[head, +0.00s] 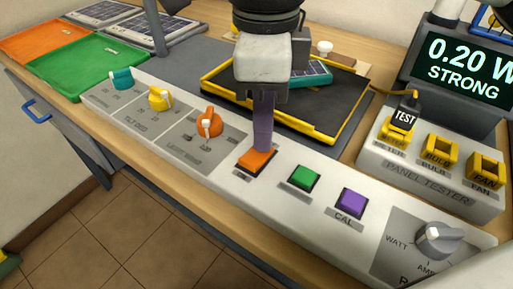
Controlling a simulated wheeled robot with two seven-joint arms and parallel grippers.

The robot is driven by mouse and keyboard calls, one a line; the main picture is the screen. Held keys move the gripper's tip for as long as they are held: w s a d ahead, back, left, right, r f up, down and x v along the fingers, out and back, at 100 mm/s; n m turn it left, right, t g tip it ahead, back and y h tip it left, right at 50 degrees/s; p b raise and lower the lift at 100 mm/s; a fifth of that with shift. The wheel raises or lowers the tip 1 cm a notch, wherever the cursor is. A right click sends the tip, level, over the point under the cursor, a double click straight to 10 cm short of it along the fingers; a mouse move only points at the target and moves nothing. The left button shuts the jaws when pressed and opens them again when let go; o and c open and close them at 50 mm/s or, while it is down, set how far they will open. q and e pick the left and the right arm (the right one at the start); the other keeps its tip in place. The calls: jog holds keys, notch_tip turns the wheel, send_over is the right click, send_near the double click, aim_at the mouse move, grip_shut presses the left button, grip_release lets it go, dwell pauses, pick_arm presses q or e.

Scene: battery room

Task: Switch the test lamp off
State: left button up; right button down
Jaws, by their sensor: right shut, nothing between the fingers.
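My right gripper (262,148) comes down from the top with its fingers shut and empty. Its fingertips are at the orange push button (257,163) on the light control panel and hide part of its top. I cannot tell whether they touch or press it. The button's label is too small to read. To its left is an orange knob (209,122) with a white pointer; its plate lettering is blurred. A lamp head is not clearly in view, so I cannot see whether it is lit. My left gripper is not in view.
Green (303,177) and purple (351,203) buttons sit right of the orange one. A yellow knob (160,98) and teal knob (121,78) are left. A yellow-edged black tray (325,122) lies behind. A display (462,68) reads "0.20 W STRONG".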

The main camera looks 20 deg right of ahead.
notch_tip(320, 180, up, 7)
jog(key=p, duration=0.4)
jog(key=shift+f, duration=0.15)
dwell(0.5)
